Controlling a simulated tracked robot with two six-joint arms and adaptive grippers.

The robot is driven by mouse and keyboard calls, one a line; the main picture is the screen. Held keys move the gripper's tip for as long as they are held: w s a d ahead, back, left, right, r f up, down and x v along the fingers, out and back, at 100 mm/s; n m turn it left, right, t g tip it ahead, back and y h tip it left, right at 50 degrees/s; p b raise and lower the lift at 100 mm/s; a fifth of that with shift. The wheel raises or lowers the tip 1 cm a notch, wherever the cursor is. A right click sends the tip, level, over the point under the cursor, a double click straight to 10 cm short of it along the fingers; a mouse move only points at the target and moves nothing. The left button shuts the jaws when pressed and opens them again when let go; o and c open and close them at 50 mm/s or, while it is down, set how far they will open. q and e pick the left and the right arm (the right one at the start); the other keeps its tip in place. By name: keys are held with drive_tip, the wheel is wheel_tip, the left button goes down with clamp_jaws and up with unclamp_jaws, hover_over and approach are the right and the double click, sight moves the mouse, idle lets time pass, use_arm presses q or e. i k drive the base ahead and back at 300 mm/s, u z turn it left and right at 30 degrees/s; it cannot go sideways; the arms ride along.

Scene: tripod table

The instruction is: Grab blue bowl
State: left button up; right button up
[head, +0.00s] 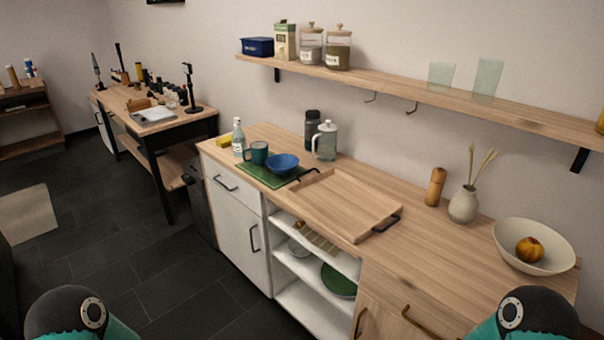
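The blue bowl (282,164) sits upright on the wooden counter, at the right part of a green mat (262,178). A dark green mug (258,153) stands just left of it. A black handle of the wooden tray lies close to the bowl's right side. Only rounded dark and teal parts of my two arms show at the bottom left and bottom right corners, far from the bowl. Neither gripper is in the picture.
A wooden tray (345,204) lies right of the bowl. A bottle (238,138) and glass pitcher (325,141) stand nearby. Farther right are a pepper mill (435,186), vase (464,204) and cream bowl (505,241). A wall shelf (400,92) hangs above.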

sight(282, 165)
drive_tip(key=k, duration=0.7)
drive_tip(key=u, duration=0.2)
drive_tip(key=i, duration=0.9)
drive_tip(key=u, duration=0.4)
drive_tip(key=k, duration=1.15)
drive_tip(key=u, duration=1)
drive_tip(key=i, duration=1.75)
drive_tip(key=z, duration=0.45)
drive_tip(key=i, duration=1.2)
drive_tip(key=z, duration=1)
